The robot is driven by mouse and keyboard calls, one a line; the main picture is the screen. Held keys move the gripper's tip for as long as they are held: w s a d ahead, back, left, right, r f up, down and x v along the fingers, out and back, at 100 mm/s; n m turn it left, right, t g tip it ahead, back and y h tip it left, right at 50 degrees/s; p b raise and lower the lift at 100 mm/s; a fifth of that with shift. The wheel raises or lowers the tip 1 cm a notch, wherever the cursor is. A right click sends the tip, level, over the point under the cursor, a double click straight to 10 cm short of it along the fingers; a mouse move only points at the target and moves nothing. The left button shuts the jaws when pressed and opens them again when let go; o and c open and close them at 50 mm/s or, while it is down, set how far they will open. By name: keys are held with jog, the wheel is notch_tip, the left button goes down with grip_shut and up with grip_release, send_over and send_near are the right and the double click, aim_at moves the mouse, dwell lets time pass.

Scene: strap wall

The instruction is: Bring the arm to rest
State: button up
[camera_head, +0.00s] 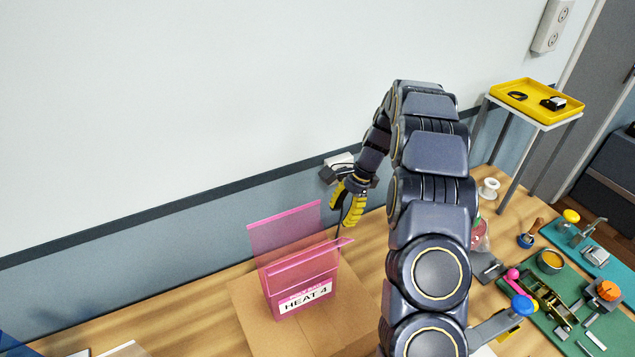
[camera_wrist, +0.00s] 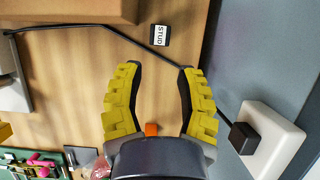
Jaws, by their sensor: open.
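My arm rises from the bottom of the head view and bends over toward the wall. My gripper (camera_head: 348,205) points down near the wall, to the right of a pink clear holder (camera_head: 298,262) labelled "HEAT 4". In the wrist view my gripper (camera_wrist: 158,68) has two yellow padded fingers spread apart with nothing between the tips. Beyond the tips, a small dark block (camera_wrist: 160,35) labelled "STUD" lies on the wooden table (camera_wrist: 60,90). A small orange piece (camera_wrist: 151,129) shows between the finger bases.
A white wall outlet (camera_wrist: 270,140) with a black plug (camera_wrist: 243,138) and cable is close beside my gripper. A yellow tray (camera_head: 536,101) on a stand is at the back right. Green mats (camera_head: 540,320) with tools and small parts cover the right side.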

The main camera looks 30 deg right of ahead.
jog(key=s+a+r+n+t, duration=0.1)
jog(key=s+a+r+n, duration=0.3)
jog(key=a+r, duration=0.65)
jog(key=s+a+r+n+t, duration=0.1)
jog(key=s+a+r+n, duration=0.3)
jog(key=a+r, duration=0.65)
jog(key=s+a+r+n, duration=0.2)
jog(key=s+n, duration=0.1)
jog(key=s, duration=0.3)
jog(key=s+d+f+n+g+h, duration=0.1)
jog(key=s+f+n+h, duration=0.1)
jog(key=s, duration=0.5)
jog(key=s+d+f+n+g+h, duration=0.2)
jog(key=s+f+n, duration=0.2)
jog(key=s, duration=0.3)
jog(key=shift+s+d+f+g, duration=0.2)
jog(key=shift+d+f+g, duration=0.05)
jog(key=shift+f+g, duration=0.05)
